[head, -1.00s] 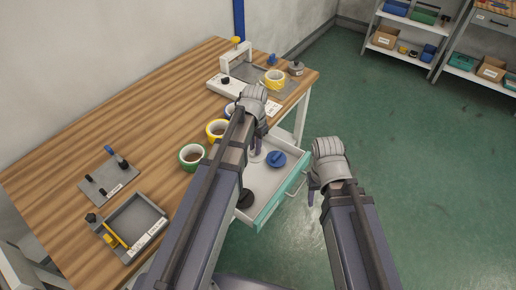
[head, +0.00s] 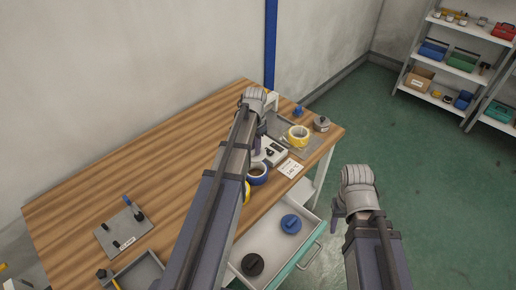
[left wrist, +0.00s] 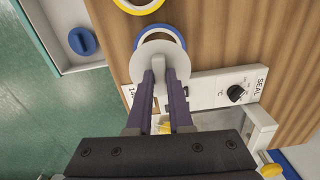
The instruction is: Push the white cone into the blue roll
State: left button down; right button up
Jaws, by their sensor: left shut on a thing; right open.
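The blue roll (head: 257,176) stands near the table's right edge, in front of the sealing device. In the left wrist view, its blue rim (left wrist: 142,34) shows partly behind the white cone (left wrist: 170,52). My left gripper (left wrist: 158,80) is shut on the cone's grip, with the cone's round white plate facing the camera. The plate overlaps the near part of the roll, off its centre; I cannot tell the height between them. My right gripper (head: 338,212) is open and empty over the floor.
Another yellow roll (left wrist: 140,3) is beside the blue one. The open drawer (head: 268,240) holds a blue cone (head: 290,224) and a black one (head: 252,264).

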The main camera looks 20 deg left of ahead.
aim_at(256, 157)
pick_arm(q)
jog(key=shift+f+b, duration=1.45)
jog(key=shift+f, duration=0.05)
jog(key=shift+f+b, duration=1.3)
jog(key=shift+f, duration=0.2)
jog(key=shift+f+b, duration=0.7)
jog(key=shift+b, duration=0.2)
jog(key=shift+f+b, duration=0.4)
jog(key=c, duration=0.5)
grip_release()
